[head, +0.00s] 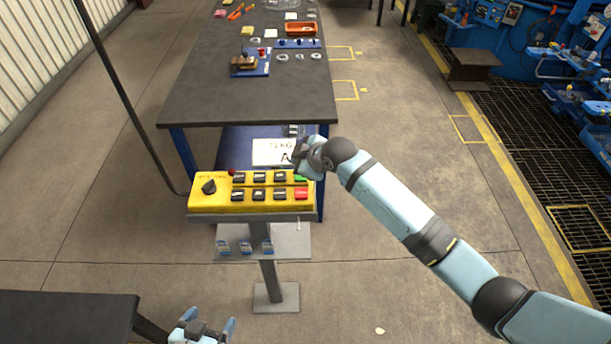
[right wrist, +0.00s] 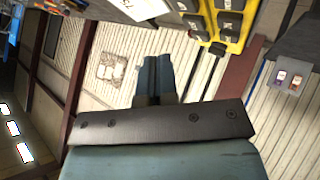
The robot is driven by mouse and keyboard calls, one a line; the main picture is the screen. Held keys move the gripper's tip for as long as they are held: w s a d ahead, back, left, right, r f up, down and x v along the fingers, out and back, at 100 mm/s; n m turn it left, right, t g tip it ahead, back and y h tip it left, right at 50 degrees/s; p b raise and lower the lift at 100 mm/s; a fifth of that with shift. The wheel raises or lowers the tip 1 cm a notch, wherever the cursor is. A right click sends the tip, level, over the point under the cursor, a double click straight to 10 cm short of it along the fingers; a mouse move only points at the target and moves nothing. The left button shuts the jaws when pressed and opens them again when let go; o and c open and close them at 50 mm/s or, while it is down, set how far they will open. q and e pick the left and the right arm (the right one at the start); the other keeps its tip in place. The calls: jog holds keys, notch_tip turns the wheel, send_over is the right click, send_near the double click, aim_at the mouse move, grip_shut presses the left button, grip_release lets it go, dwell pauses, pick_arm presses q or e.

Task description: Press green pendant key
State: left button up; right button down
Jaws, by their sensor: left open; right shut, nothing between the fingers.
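The yellow pendant box (head: 222,201) sits on a grey stand. It has a black knob at its left and two rows of keys. The green key (head: 301,179) is at the right end of the upper row, just above a red key (head: 301,193). My right gripper (head: 298,158) is shut and empty, close to the green key at the box's far right corner; I cannot tell whether it touches. In the right wrist view its closed fingers (right wrist: 154,78) show, with part of the yellow box (right wrist: 238,42) at upper right. My left gripper (head: 203,330) is open and empty at the bottom edge.
A dark workbench (head: 255,103) with blue legs stands behind the pendant, carrying tools and an orange tray (head: 300,28). A dark table (head: 65,318) is at lower left. A thin dark pole rises left of the pendant. The floor to the right is mostly free.

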pick_arm(q)
jog(key=shift+w+d+r, duration=0.1)
jog(key=shift+w+d, duration=0.2)
jog(key=shift+w, duration=0.05)
pick_arm(e)
jog(key=shift+n, duration=0.8)
jog(key=w+r, duration=0.3)
jog(key=shift+d, duration=0.1)
notch_tip(320, 180, down, 7)
jog(key=b, duration=0.6)
jog(key=shift+s+r+b, duration=0.1)
jog(key=shift+b, duration=0.3)
jog(key=shift+f, duration=0.65)
pick_arm(q)
notch_tip(320, 180, down, 6)
jog(key=d, duration=0.1)
jog(key=shift+h, duration=0.3)
pick_arm(e)
jog(key=shift+f, duration=0.2)
pick_arm(q)
jog(key=shift+s+f, duration=0.2)
jog(key=shift+f, duration=0.1)
jog(key=shift+w+r, duration=0.1)
jog(key=shift+r, duration=0.1)
jog(key=shift+f, duration=0.15)
